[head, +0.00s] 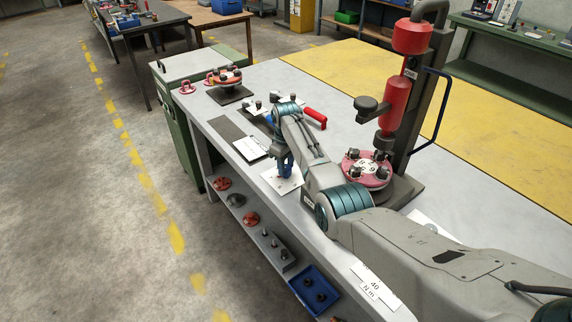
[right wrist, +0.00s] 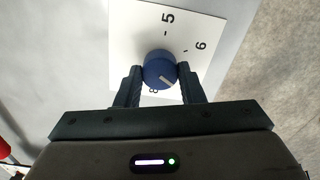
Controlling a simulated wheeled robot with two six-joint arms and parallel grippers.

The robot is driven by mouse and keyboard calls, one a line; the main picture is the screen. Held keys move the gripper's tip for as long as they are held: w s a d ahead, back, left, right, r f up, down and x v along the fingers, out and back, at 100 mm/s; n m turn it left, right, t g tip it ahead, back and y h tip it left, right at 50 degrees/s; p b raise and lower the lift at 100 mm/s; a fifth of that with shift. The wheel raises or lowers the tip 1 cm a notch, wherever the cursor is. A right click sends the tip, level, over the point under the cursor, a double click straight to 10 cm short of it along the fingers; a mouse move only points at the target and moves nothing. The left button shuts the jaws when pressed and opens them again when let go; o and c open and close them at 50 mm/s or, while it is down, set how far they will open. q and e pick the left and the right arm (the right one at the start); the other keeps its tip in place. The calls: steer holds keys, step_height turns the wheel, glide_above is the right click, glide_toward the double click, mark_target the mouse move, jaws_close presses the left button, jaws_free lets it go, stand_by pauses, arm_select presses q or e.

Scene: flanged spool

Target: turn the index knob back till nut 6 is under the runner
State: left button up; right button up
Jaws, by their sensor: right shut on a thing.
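My right gripper (right wrist: 160,78) is shut on the blue index knob (right wrist: 158,67), one finger on each side. The knob's white line slants toward the lower right in the right wrist view. Its white dial plate (right wrist: 130,30) shows a 5 and a 6; another numeral is partly hidden by the gripper. In the head view the gripper (head: 285,172) is over the dial plate (head: 270,178) at the bench's front edge. The red flanged spool (head: 365,174) with dark nuts sits below the red runner (head: 395,100); its nut numbers are too small to read. My left gripper is out of view.
A second red flanged part (head: 226,76) stands on a dark base at the bench's far end. A red-handled tool (head: 315,118) lies behind my arm. A "40 N m" card (head: 376,286) is at the front edge. A blue bin (head: 314,289) is on the shelf below.

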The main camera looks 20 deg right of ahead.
steer(key=shift+r+n+p, duration=0.1)
steer(key=shift+n+p, duration=0.45)
steer(key=shift+n, duration=0.35)
steer(key=n+p, duration=0.1)
steer(key=n, duration=0.2)
steer(key=shift+p, duration=0.3)
steer(key=n+p, duration=0.1)
steer(key=n, duration=0.2)
steer(key=shift+n, duration=0.4)
steer(key=shift+n+p, duration=0.3)
steer(key=shift+n, duration=1.2)
steer(key=o, duration=1)
